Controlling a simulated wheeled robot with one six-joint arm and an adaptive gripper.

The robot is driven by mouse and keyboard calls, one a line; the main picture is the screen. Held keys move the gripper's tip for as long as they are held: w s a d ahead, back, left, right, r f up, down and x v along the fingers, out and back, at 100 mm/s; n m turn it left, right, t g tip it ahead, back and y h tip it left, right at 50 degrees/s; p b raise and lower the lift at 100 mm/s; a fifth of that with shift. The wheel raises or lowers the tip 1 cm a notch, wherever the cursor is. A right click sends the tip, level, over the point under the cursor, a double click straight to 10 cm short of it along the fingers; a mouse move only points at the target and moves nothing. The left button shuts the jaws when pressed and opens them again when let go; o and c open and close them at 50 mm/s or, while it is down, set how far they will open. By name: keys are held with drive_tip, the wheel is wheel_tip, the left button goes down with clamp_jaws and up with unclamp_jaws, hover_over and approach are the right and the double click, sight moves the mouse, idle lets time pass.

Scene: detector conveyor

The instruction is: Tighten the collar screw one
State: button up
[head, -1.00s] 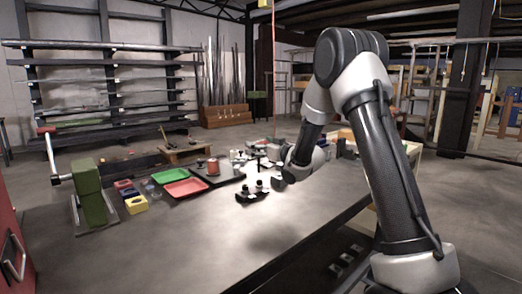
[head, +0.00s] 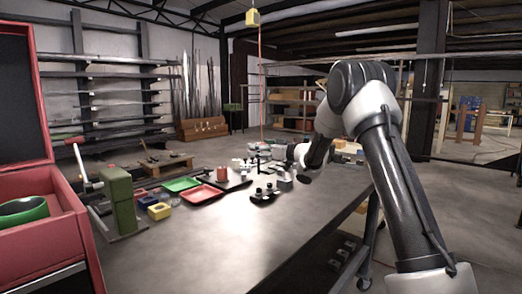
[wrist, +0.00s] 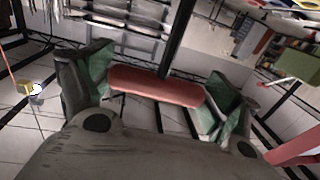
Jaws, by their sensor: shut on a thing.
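My gripper (wrist: 155,88) is shut on the red grip (wrist: 155,86) of a T-handled tool in the wrist view. The grip lies crosswise between the green-padded fingers. The tool's black shaft (wrist: 177,38) runs up and out of the picture; its tip is out of sight. In the head view my wrist is over the far part of the grey workbench (head: 215,240), and the fingers and tool cannot be made out. A dark fixture (head: 264,194) with small upright knobs sits on the bench below and left of my wrist. I cannot make out a collar screw.
Green (head: 181,184) and red (head: 201,193) trays lie on the bench. A yellow block (head: 159,211) and green crank device (head: 120,200) stand at its left. A red cabinet (head: 60,225) with an open drawer fills the left edge. A yellow box (head: 253,17) hangs overhead. The bench front is clear.

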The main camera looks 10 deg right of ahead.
sight(259, 165)
drive_tip(key=shift+f, duration=2.35)
drive_tip(key=shift+f, duration=1.3)
drive_tip(key=o, duration=0.8)
drive_tip(key=shift+c, duration=0.2)
drive_tip(key=c, duration=0.8)
drive_tip(key=shift+o, duration=0.2)
drive_tip(key=shift+a+r+m+t+h, duration=0.1)
drive_tip(key=shift+a+m+t+h, duration=0.05)
drive_tip(key=shift+m+t+h, duration=0.75)
drive_tip(key=shift+h, duration=0.2)
